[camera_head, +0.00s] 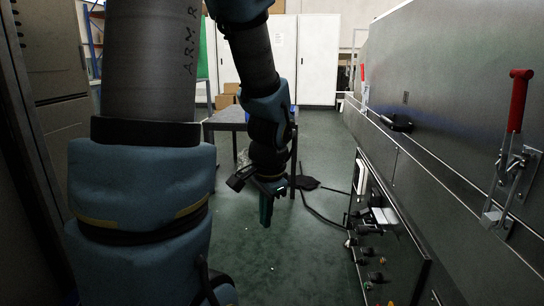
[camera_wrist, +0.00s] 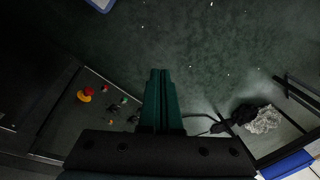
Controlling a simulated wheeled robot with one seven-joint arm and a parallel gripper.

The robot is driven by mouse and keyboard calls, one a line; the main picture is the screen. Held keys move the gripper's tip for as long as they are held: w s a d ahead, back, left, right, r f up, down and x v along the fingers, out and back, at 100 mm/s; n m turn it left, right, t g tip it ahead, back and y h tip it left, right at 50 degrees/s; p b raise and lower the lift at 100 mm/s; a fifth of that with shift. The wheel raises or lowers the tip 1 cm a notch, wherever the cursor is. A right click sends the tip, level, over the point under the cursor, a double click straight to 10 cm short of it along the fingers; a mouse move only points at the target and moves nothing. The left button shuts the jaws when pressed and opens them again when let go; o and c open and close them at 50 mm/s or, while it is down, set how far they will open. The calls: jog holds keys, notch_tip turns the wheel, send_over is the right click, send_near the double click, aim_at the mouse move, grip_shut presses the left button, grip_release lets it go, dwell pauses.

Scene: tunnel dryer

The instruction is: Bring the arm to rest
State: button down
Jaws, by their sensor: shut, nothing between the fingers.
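My gripper (camera_head: 266,218) hangs from my arm near the middle of the head view, pointing down over the green floor. It is shut and holds nothing. In the wrist view my gripper's two fingers (camera_wrist: 160,74) lie side by side, with dark floor beyond them. The arm comes down from the top of the head view and bends at padded blue joints. The gripper touches nothing that I can see.
The dryer's grey side (camera_head: 440,115), with a red-handled clamp (camera_head: 518,100) and a control panel (camera_head: 375,240), fills the right. A dark table (camera_head: 226,120) stands behind my arm. A black cable (camera_head: 325,218) lies on the floor (camera_head: 310,265). White cabinets (camera_head: 318,60) stand at the back.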

jog(key=s+a+n+h, duration=0.1)
jog(key=s+a+n, duration=0.4)
jog(key=n, duration=0.4)
notch_tip(320, 180, up, 29)
jog(key=w+p, duration=0.1)
jog(key=p, duration=2.7)
jog(key=shift+w+a+f+g, duration=0.15)
jog(key=shift+w+g, duration=0.05)
jog(key=shift+g, duration=0.1)
